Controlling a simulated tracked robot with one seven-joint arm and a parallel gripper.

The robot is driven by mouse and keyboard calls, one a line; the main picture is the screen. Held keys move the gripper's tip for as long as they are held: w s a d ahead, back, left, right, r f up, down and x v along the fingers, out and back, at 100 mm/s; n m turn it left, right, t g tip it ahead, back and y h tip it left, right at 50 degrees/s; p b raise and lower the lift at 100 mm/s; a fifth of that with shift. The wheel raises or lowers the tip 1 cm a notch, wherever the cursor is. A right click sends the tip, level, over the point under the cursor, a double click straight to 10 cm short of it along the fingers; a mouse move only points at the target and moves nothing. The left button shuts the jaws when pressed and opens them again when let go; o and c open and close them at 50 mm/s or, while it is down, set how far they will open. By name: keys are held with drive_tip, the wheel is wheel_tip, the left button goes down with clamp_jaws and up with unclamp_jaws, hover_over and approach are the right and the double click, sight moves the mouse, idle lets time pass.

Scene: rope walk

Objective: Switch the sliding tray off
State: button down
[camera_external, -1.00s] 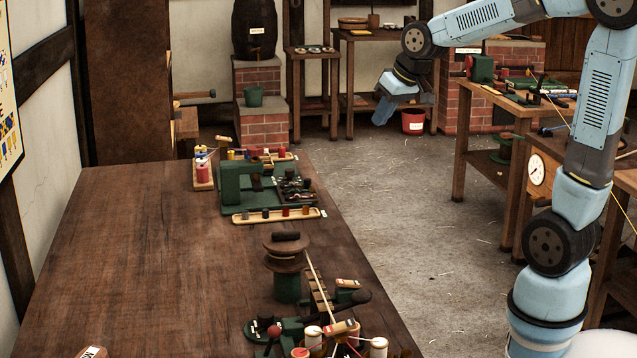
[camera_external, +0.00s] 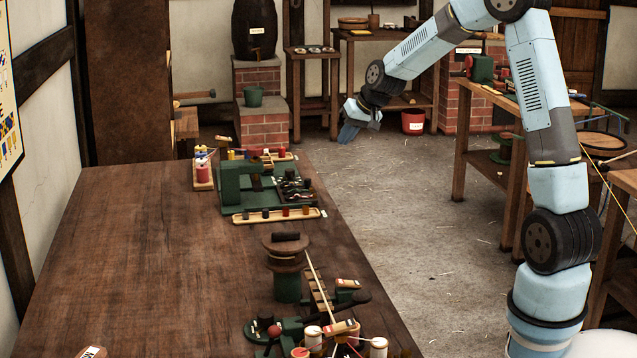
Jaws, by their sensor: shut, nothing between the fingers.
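My gripper (camera_external: 349,134) hangs in the air, pointing down and empty, its fingers together. In the picture it lies beyond the right edge of the long wooden table and clear of everything on it. A green machine (camera_external: 233,183) stands on the far part of the table, with a dark tray of small parts (camera_external: 296,190) at its right. A pale wooden tray (camera_external: 277,215) with several small pegs lies in front of it. I cannot tell which of these is the sliding tray, and no switch on it can be made out.
A green post with a wooden wheel (camera_external: 285,262) and a rope mechanism with white spools (camera_external: 313,338) stand at the table's near right. Side benches (camera_external: 487,90) stand at the right, with open floor (camera_external: 410,230) between.

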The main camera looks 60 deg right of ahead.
drive_tip(key=w+d+f+m, duration=0.2)
drive_tip(key=w+d+f, duration=0.2)
drive_tip(key=d+f, duration=0.5)
drive_tip(key=shift+w+d+f+m+t, duration=0.3)
drive_tip(key=shift+w+d+m, duration=0.1)
drive_tip(key=shift+d, duration=0.45)
drive_tip(key=x, duration=0.3)
drive_tip(key=a+x, duration=0.1)
drive_tip(key=x, duration=0.3)
drive_tip(key=w+x, duration=0.1)
drive_tip(key=x, duration=0.3)
drive_tip(key=shift+a+r, duration=0.2)
drive_tip(key=shift+r, duration=0.2)
drive_tip(key=shift+w+a, duration=0.45)
drive_tip(key=shift+w, duration=0.3)
